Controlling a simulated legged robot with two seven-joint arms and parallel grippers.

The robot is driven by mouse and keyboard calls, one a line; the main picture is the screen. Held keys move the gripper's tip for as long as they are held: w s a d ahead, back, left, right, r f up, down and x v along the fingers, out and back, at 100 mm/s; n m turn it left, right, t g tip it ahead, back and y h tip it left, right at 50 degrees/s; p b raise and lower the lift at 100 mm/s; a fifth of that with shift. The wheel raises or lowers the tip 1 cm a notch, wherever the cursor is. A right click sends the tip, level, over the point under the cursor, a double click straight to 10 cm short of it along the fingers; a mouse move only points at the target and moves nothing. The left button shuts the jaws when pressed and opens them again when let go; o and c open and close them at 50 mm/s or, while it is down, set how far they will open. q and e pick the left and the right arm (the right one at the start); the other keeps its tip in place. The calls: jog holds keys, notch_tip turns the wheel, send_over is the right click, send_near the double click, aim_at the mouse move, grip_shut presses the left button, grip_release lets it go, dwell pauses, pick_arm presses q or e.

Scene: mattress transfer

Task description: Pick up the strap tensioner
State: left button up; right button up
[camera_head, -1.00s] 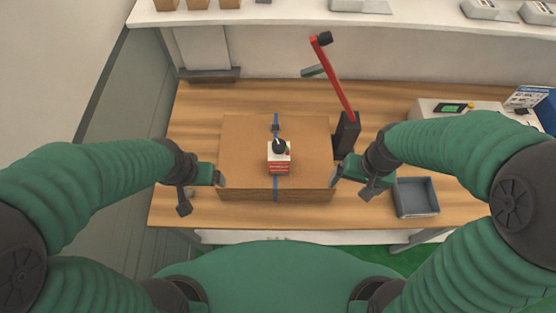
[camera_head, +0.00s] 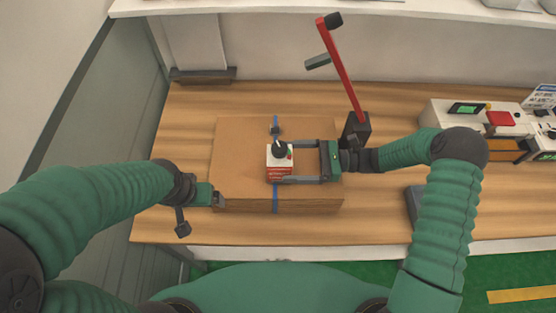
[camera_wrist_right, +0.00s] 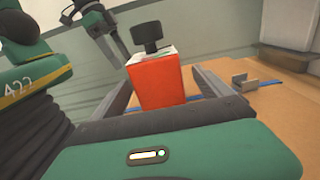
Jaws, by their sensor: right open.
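The strap tensioner (camera_head: 279,156), a small red and white block with a black knob, stands on top of a brown cardboard box (camera_head: 235,160) on the blue strap line. My right gripper (camera_head: 276,163) is open, reaching in from the right, with one finger on the far side of the tensioner and one on the near side. In the right wrist view the tensioner (camera_wrist_right: 155,82) stands upright between the two spread fingers. Whether they touch it cannot be told. My left gripper (camera_head: 214,198) is at the box's left edge; its jaw opening is unclear.
A blue strap (camera_head: 275,201) runs over the box, with a small dark clip (camera_head: 276,131) behind the tensioner. A red lever (camera_head: 341,70) on a black base rises behind my right gripper. A grey tray (camera_head: 412,203) is partly hidden by my right arm. The wooden table (camera_head: 188,120) is clear at left.

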aim_at(269, 162)
jog(key=shift+s+a+r, duration=0.1)
jog(key=shift+s+a, duration=0.05)
jog(key=shift+a, duration=0.95)
jog(key=a, duration=0.1)
jog(key=a+p, duration=0.2)
jog(key=shift+a+f, duration=0.15)
jog(key=shift+f, duration=0.1)
jog(key=shift+a+f, duration=0.1)
jog(key=shift+a, duration=0.65)
jog(key=c, duration=0.4)
jog(key=shift+d, duration=0.2)
jog(key=c, duration=0.9)
grip_shut()
